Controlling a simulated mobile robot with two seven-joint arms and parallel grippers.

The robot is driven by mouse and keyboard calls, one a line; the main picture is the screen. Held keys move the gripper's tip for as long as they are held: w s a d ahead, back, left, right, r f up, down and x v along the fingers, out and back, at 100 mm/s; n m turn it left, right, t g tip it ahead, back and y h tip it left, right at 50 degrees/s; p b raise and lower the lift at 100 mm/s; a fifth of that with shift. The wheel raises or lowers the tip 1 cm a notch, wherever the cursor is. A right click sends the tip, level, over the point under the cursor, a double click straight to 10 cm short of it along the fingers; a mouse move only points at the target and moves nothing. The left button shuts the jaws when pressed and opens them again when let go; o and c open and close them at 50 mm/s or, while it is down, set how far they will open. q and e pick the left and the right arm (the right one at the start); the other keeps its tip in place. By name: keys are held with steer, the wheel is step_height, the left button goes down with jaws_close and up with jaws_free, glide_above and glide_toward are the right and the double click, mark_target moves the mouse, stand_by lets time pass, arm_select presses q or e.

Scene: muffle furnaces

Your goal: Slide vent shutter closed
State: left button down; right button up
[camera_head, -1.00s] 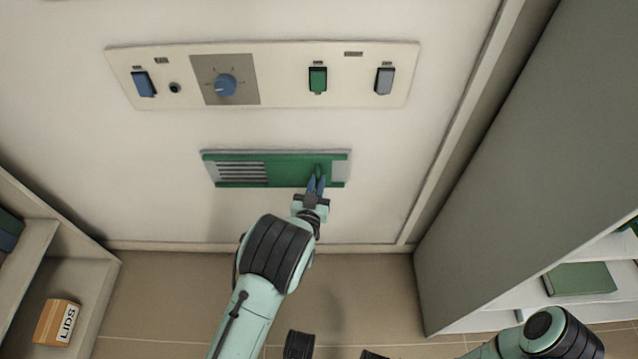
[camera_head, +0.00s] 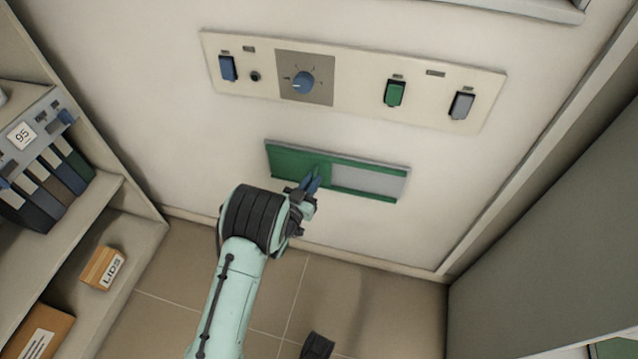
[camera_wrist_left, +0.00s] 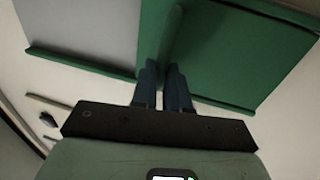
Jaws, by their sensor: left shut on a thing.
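The green vent shutter (camera_head: 293,160) sits in a long frame low on the pale furnace front. It covers the left part of the frame, and no slots show. The bare grey vent plate (camera_head: 371,182) lies uncovered on the right, with green rails above and below. My left gripper (camera_head: 311,182) reaches up from below and is shut on the upright green handle near the shutter's right edge. In the left wrist view the blue fingers (camera_wrist_left: 163,82) hold the base of this handle (camera_wrist_left: 173,40), with the green shutter (camera_wrist_left: 225,50) to the right.
Above the vent is a control panel (camera_head: 350,117) with a blue dial (camera_head: 302,82), a green switch (camera_head: 395,92) and other switches. Shelves with binders and a LIDS box (camera_head: 103,268) stand on the left. A grey cabinet side (camera_head: 560,235) stands on the right.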

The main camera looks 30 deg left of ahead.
arm_select(q)
steer(key=shift+s+a, duration=0.1)
steer(key=shift+a, duration=0.25)
steer(key=c, duration=1.1)
jaws_free()
steer(key=shift+d, duration=0.1)
steer(key=shift+s+d+p, duration=0.2)
steer(key=shift+s+p, duration=0.15)
steer(key=shift+s, duration=1.9)
steer(key=shift+s+d+p, duration=0.15)
steer(key=shift+s+p, duration=0.15)
steer(key=shift+s, duration=1.9)
steer(key=shift+s+d+p, duration=0.2)
steer(key=shift+s+p, duration=0.15)
steer(key=shift+s, duration=1.9)
arm_select(e)
steer(key=shift+t, duration=0.6)
steer(key=shift+w+a+r, duration=0.2)
steer(key=shift+w+r, duration=0.75)
steer(key=shift+w, duration=0.05)
steer(key=shift+w+a+r, duration=0.15)
steer(key=shift+w+r, duration=0.75)
steer(key=shift+w, duration=0.05)
